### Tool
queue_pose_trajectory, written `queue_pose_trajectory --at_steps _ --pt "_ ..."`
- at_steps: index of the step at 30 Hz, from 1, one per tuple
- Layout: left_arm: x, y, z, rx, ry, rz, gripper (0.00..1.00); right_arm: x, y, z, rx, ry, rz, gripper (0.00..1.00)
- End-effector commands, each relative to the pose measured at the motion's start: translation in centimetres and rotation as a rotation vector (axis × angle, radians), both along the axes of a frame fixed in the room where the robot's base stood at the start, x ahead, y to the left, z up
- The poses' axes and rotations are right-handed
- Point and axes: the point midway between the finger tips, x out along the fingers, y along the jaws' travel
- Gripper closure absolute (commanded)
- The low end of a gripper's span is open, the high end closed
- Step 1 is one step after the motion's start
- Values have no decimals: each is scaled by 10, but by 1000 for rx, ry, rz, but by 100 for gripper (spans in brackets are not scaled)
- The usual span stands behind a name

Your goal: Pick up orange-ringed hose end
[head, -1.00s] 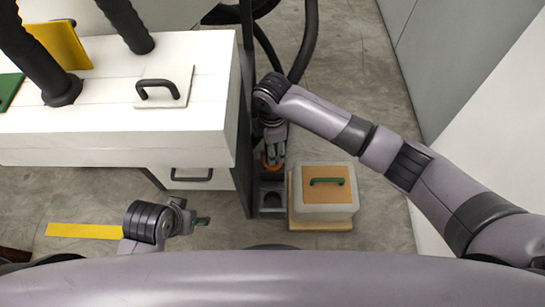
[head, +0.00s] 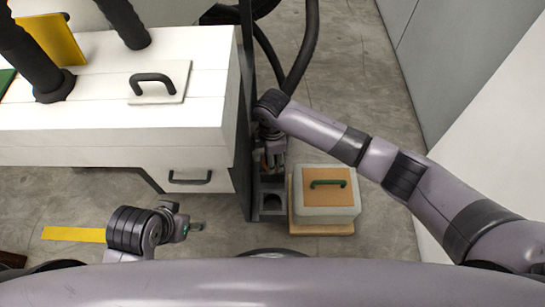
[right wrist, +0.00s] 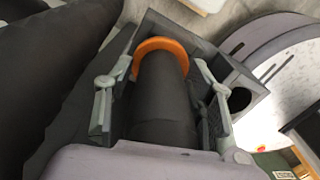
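The hose end is a dark cylinder (right wrist: 160,100) with an orange ring (right wrist: 158,43) at its far end in the right wrist view. It points into a grey box-like holder (right wrist: 232,92); how deep it sits I cannot tell. My right gripper (right wrist: 163,65) straddles the hose just behind the ring, one finger on each side. Its fingers look open, with a narrow gap on the left. In the head view my right gripper (head: 270,160) is low beside the white cabinet and mostly hides the ring. My left gripper (head: 193,226) is away at lower left; its fingers are unclear.
The white cabinet (head: 120,135) with a handled lid and drawer stands left of the right gripper. A dark upright post (head: 244,110) is close beside it. A grey box with a green handle (head: 327,205) sits on the floor at right. A yellow floor strip (head: 73,234) lies at left.

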Motion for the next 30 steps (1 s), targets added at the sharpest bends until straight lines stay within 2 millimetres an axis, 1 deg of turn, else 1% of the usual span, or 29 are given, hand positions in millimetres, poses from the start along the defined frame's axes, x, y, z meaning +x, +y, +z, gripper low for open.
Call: queue_pose_trajectory --at_steps 1,2,16,25,30 --pt "0 0 0 0 0 0 43 0 0 0 0 0 0 56" --pt "0 0 0 0 0 0 43 0 0 0 0 0 0 58" --pt "0 0 0 0 0 0 43 0 0 0 0 0 0 89" --pt "0 0 1 0 0 0 43 1 0 3 0 -1 0 90" --pt "0 0 7 0 0 0 43 1 0 17 1 -2 0 90"
